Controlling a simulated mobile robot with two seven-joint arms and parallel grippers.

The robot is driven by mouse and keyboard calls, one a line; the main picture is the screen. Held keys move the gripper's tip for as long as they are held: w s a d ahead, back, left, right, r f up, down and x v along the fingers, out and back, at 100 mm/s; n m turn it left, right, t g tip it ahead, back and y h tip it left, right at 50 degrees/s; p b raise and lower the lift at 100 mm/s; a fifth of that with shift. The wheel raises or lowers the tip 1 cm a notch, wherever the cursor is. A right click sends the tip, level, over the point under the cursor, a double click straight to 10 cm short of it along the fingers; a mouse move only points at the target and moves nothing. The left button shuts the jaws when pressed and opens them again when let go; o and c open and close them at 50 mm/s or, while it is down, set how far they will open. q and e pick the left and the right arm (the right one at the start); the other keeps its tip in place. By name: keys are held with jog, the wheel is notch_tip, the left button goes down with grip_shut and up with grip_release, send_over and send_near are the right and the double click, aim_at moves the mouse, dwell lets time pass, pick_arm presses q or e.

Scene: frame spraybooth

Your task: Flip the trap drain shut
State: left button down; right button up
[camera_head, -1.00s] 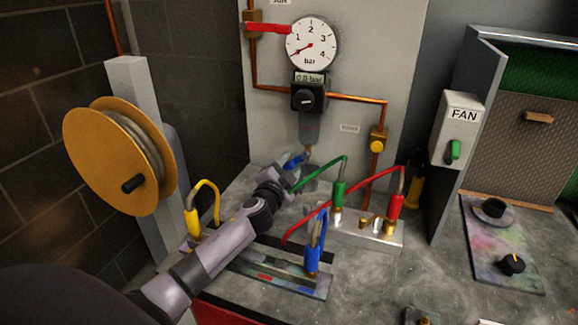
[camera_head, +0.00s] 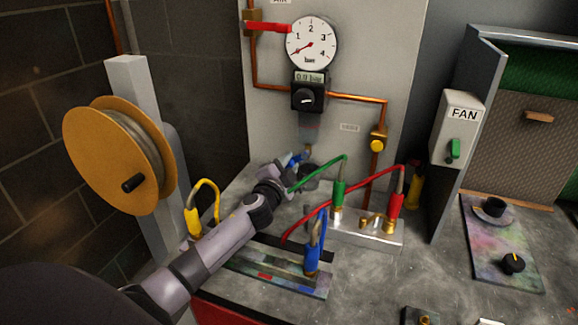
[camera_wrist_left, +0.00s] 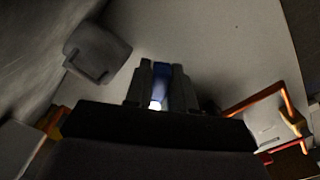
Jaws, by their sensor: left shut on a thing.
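The trap (camera_head: 309,127) is a translucent grey bowl hanging under the regulator in the head view. A small brass fitting (camera_head: 309,150) sits at its bottom, with the blue drain lever (camera_head: 298,158) beside it. My left gripper (camera_head: 294,161) is at the lever, its fingers partly hidden by my own wrist. In the left wrist view the two dark fingers (camera_wrist_left: 161,85) are shut on the blue lever (camera_wrist_left: 161,72), whose far parts are hard to make out. My right gripper is not in view.
A gauge (camera_head: 311,43) and regulator (camera_head: 309,97) are above the trap. A dark cup (camera_head: 309,180) stands below it on the bench. Green (camera_head: 318,173) and red (camera_head: 345,203) leads arch close to the right of my wrist. An orange reel (camera_head: 112,155) stands at the left.

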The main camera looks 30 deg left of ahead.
pick_arm(q)
jog(key=m, duration=0.2)
jog(key=r+m, duration=0.1)
jog(key=shift+a+r+m, duration=0.2)
jog(key=shift+a+m, duration=0.1)
jog(key=shift+m, duration=0.1)
jog(key=shift+s+a+r+m, duration=0.1)
jog(key=shift+r+m, duration=0.2)
jog(key=shift+m, duration=0.45)
jog(key=shift+r+m, duration=0.25)
jog(key=shift+m, duration=0.5)
jog(key=c, duration=1)
grip_release()
jog(key=shift+r, duration=0.1)
jog(key=shift+c, duration=0.2)
jog(key=shift+s, duration=0.1)
jog(key=v, duration=0.7)
